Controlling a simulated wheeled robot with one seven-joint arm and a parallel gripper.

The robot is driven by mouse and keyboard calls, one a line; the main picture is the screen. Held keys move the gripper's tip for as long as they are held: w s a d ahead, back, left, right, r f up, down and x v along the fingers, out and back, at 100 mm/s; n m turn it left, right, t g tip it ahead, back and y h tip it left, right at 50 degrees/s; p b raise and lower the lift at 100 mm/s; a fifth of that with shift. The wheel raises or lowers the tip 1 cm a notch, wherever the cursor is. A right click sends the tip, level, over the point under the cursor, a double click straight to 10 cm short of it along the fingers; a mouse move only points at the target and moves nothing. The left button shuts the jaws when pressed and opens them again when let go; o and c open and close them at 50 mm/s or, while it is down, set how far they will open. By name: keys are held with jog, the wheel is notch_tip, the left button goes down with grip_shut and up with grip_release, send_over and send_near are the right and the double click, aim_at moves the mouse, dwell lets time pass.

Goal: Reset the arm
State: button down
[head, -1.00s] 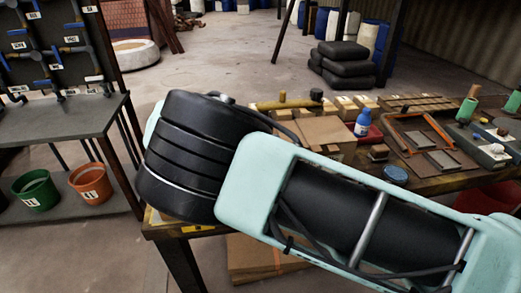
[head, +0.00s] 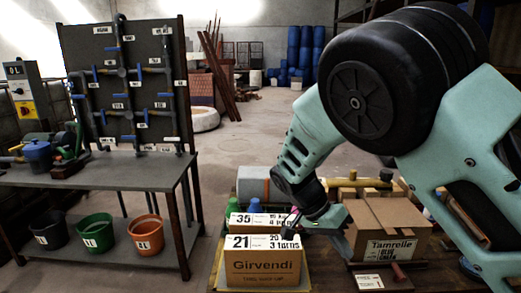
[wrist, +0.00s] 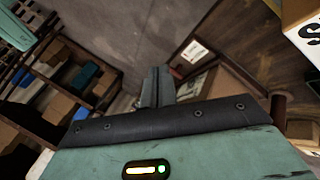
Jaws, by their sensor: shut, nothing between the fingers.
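My arm, teal and black, fills the right side of the head view and bends down toward the workbench (head: 330,282). My gripper (head: 324,220) is low beside the boxes there, its fingertips small and hard to make out. In the wrist view my gripper (wrist: 156,84) has its two grey fingers together, with nothing between them. Whether it touches a box cannot be told.
A box marked 21 (head: 262,268) stands before one marked 35 (head: 252,220). A "Tamrolle" carton (head: 390,248) is right of my gripper. A pipe panel (head: 130,90) stands on a grey table (head: 110,172) at left, with green (head: 95,233) and orange (head: 146,235) buckets below. Open floor lies behind.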

jog(key=s+a+r+n+t+y, duration=0.1)
jog(key=s+r+n+y, duration=0.1)
jog(key=s+n, duration=0.4)
jog(key=s+a+r+n+t+y+p, duration=0.1)
jog(key=s+a+r+n+y, duration=0.1)
jog(key=s+n, duration=0.4)
jog(key=s+a+r+n+t+y, duration=0.1)
jog(key=s+r+n, duration=0.4)
jog(key=s, duration=0.7)
jog(key=a+n+y, duration=0.1)
jog(key=y, duration=0.1)
jog(key=shift+s+r+y+p, duration=0.25)
jog(key=shift+s+y+p, duration=0.05)
jog(key=shift+p, duration=0.05)
